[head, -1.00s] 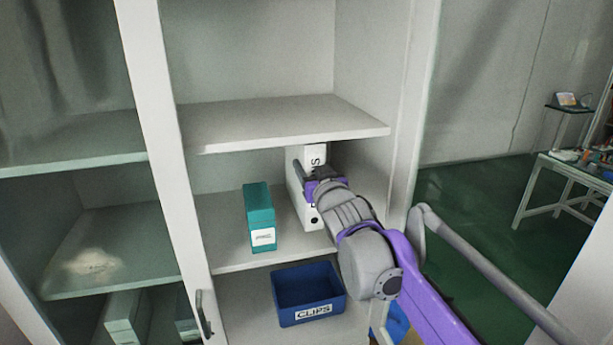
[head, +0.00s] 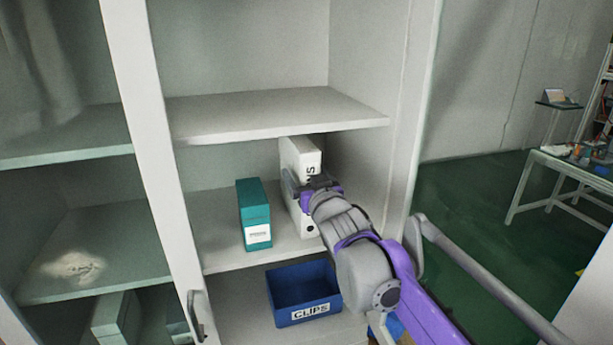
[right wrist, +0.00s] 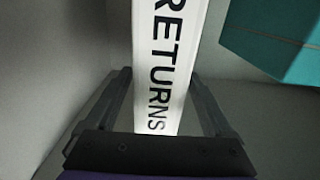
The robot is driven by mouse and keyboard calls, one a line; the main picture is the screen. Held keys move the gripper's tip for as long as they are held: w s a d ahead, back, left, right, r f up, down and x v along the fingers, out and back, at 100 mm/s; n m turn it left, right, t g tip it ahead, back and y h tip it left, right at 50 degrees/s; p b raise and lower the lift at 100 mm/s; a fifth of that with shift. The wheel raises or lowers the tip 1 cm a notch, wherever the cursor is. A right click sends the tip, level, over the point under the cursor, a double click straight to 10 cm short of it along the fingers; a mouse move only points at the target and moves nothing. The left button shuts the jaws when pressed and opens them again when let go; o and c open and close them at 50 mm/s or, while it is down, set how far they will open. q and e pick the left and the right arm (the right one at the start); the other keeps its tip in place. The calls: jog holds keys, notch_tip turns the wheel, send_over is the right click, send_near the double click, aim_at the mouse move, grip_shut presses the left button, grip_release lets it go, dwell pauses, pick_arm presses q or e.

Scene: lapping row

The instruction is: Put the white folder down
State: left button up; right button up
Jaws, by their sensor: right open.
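The white folder (head: 301,157) stands upright on the middle shelf of the cabinet, to the right of a teal folder. Its spine, lettered RETURNS, shows in the right wrist view (right wrist: 172,62). My right gripper (head: 303,184) is at the folder's front and hides part of the spine. In the right wrist view my right gripper (right wrist: 160,105) has its fingers spread, one on each side of the spine, with a gap visible at the left. My left gripper is not in view.
The teal folder (head: 254,214) stands on the same shelf (head: 222,256), also seen in the right wrist view (right wrist: 275,40). A blue bin (head: 304,292) labelled CLIPS sits on the shelf below. Another shelf (head: 275,112) is close above. The cabinet's side wall is at the right.

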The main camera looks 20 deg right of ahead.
jog(key=shift+s+r, duration=0.1)
jog(key=shift+s, duration=0.35)
jog(key=s+b, duration=0.2)
jog(key=s, duration=0.9)
jog(key=s+d+f+m+g+h, duration=0.1)
jog(key=s+f+g, duration=0.3)
jog(key=f, duration=0.7)
jog(key=s+d+f+g+h, duration=0.15)
jog(key=s+f, duration=0.35)
jog(key=f, duration=0.5)
jog(key=s+a+f+g+y, duration=0.2)
jog(key=s+f+g, duration=0.5)
jog(key=s+f, duration=0.7)
notch_tip(320, 180, down, 2)
jog(key=shift+s+f+n, duration=0.2)
jog(key=shift+s+n, duration=0.1)
jog(key=shift+s, duration=0.05)
